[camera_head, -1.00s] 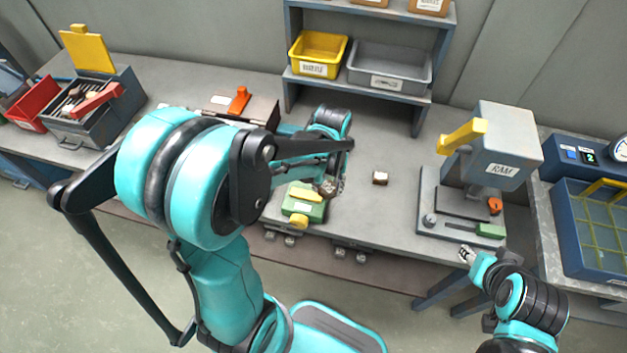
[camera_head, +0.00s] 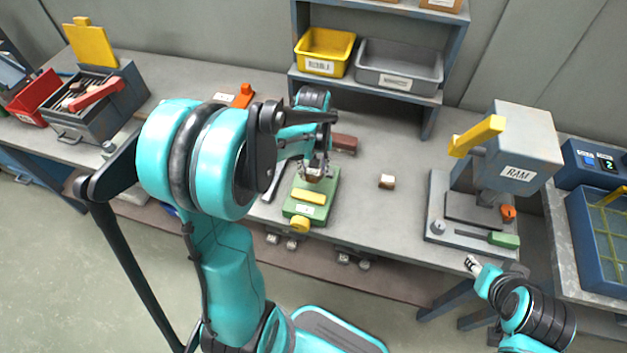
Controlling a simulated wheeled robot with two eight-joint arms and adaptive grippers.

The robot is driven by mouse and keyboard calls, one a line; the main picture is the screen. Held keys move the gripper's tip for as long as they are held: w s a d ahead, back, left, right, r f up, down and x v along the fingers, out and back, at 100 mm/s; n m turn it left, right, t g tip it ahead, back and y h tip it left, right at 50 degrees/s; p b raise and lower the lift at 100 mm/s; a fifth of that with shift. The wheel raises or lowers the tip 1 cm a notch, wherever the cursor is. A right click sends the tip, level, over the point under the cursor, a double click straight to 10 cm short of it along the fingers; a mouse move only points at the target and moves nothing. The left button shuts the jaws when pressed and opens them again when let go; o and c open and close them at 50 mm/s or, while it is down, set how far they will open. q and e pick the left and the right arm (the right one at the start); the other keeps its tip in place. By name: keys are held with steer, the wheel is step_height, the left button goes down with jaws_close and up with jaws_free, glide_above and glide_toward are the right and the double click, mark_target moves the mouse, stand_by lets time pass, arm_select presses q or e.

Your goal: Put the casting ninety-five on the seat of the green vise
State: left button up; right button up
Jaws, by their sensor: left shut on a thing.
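The green vise (camera_head: 328,187) stands near the front edge of the bench, with a yellow knob at its front. My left gripper (camera_head: 315,167) points down over the back of the vise and is shut on a small brown casting (camera_head: 314,176). The casting is at the vise's seat; whether it touches the seat cannot be told. Its number cannot be read. A second small brown block (camera_head: 387,182) with a pale label lies on the bench to the right. My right gripper (camera_head: 473,264) is off the bench's front edge at the right; its fingers are too small to judge.
A grey press marked RAM (camera_head: 517,174) with a yellow handle stands at right. A reddish-brown bar (camera_head: 344,143) lies behind the vise. A shelf holds a yellow bin (camera_head: 324,68) and a grey bin (camera_head: 398,78). The bench between vise and press is mostly clear.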

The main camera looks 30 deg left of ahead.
mark_target(313, 185)
arm_select(q)
step_height(313, 185, down, 4)
steer(key=shift+w+a+f+b, duration=0.1)
steer(key=shift+f+b, duration=0.05)
steer(key=shift+b, duration=0.8)
steer(key=shift+f, duration=0.1)
steer(key=o, duration=1)
